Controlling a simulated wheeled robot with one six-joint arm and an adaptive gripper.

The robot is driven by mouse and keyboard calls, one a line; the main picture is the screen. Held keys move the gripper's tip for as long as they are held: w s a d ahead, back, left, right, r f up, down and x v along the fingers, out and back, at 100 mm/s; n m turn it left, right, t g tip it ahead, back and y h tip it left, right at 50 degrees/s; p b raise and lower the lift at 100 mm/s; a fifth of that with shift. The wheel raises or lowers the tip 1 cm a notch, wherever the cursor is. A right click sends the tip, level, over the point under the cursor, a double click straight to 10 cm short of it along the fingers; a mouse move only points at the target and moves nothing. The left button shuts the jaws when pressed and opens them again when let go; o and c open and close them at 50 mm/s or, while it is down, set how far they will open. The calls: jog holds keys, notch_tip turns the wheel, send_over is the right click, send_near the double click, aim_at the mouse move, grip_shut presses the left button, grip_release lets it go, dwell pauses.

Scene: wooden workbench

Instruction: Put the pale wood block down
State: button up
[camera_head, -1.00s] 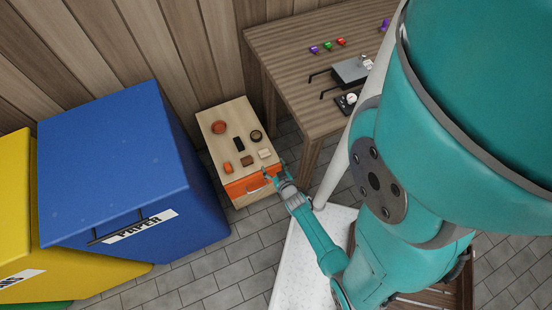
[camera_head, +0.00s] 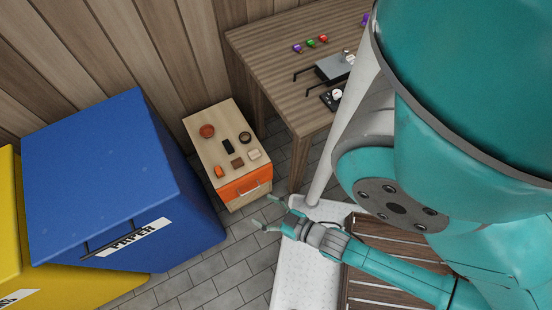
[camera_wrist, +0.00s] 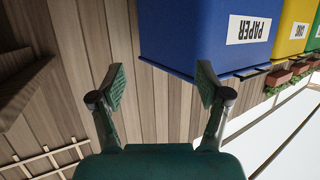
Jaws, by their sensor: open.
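The pale wood block (camera_head: 254,155) lies on the top of a small cabinet (camera_head: 204,127) with an orange drawer front, near its front right corner. My gripper (camera_head: 264,212) is in front of the cabinet, apart from it, with its fingers spread and nothing between them. In the wrist view my gripper (camera_wrist: 160,88) is open and empty, facing the wood wall and the blue bin. The block does not show in the wrist view.
Around the block on the cabinet are a brown block (camera_head: 237,163), an orange piece (camera_head: 219,172), a black piece (camera_head: 228,146), a dark ring (camera_head: 245,137) and a reddish round dish (camera_head: 207,131). A blue paper bin (camera_head: 110,170) stands left, a wooden workbench (camera_head: 290,60) behind right.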

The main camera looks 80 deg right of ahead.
jog(key=s+a+r+n+y, duration=0.2)
jog(key=a+r, duration=0.1)
jog(key=r, duration=0.6)
jog(key=s+a+r+n+t+y, duration=0.1)
jog(key=s+a+r+y, duration=0.1)
jog(key=r, duration=0.7)
jog(key=shift+a+r+n+y, duration=0.25)
jog(key=shift+a+n+y, duration=0.15)
jog(key=shift+y, duration=0.1)
